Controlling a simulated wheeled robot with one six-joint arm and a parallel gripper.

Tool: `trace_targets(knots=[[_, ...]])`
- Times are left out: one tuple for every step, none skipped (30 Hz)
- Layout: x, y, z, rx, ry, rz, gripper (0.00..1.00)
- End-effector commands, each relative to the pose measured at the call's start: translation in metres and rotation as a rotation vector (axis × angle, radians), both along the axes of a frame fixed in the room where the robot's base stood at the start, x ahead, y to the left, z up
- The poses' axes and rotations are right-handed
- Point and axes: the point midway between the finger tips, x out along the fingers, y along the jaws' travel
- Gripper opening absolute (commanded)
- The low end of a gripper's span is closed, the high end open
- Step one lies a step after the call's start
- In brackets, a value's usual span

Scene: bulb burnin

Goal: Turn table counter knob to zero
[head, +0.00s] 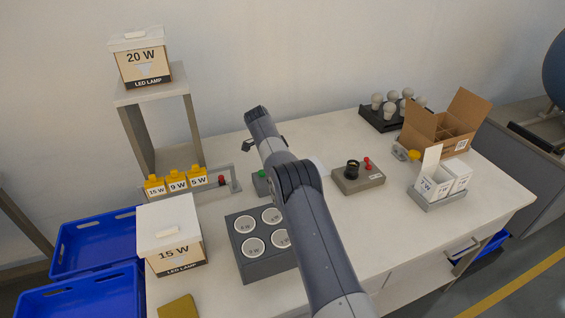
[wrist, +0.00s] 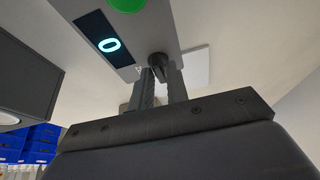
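The table counter (wrist: 125,35) is a grey box in the wrist view, with a lit display (wrist: 109,45) reading 0 and a green button (wrist: 127,4). Its dark knob (wrist: 158,60) is beside the display, near a small white mark on the panel. My gripper (wrist: 163,78) has its two fingers close together at the knob, one on each side, and looks shut on it. In the head view my arm covers most of the counter; a green button (head: 261,173) shows left of the arm, and the fingertips are hidden.
A four-hole grey block (head: 238,262) is left of my arm. A box with a dark knob and red lever (head: 358,181) is to the right. Lamp boxes (head: 172,237) and yellow blocks (head: 176,181) stand left; a bulb tray (head: 382,118) and cardboard box (head: 440,125) stand back right.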

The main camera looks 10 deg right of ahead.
Motion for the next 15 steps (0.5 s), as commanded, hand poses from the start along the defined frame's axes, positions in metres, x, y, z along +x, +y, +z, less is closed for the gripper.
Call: trace_targets(knots=[[0.0,0.0,0.0,0.0,0.0,0.001,0.2],[0.0,0.0,0.0,0.0,0.0,0.001,0.22],[0.0,-0.0001,0.0,-0.001,0.0,0.001,0.25],[0.0,-0.0001,0.0,-0.001,0.0,0.001,0.28],[0.0001,-0.0002,0.0001,-0.001,0.0,0.001,0.3],[0.0001,-0.0002,0.0001,-0.001,0.0,0.001,0.31],[0.0001,-0.0003,0.0001,-0.001,0.0,0.001,0.31],[0.0001,-0.0003,0.0001,-0.001,0.0,0.001,0.31],[0.0002,-0.0003,0.0002,-0.001,-0.001,0.001,0.31],[0.0002,-0.0003,0.0002,-0.001,-0.001,0.001,0.31],[0.0002,-0.0003,0.0002,-0.001,-0.001,0.001,0.31],[0.0002,-0.0001,0.0006,-0.001,-0.001,0.001,0.31],[0.0003,0.0002,0.0014,-0.001,-0.001,0.001,0.31],[0.0003,0.0008,0.0028,-0.001,-0.002,0.002,0.31],[0.0004,0.0021,0.0056,-0.001,-0.003,0.002,0.31]])
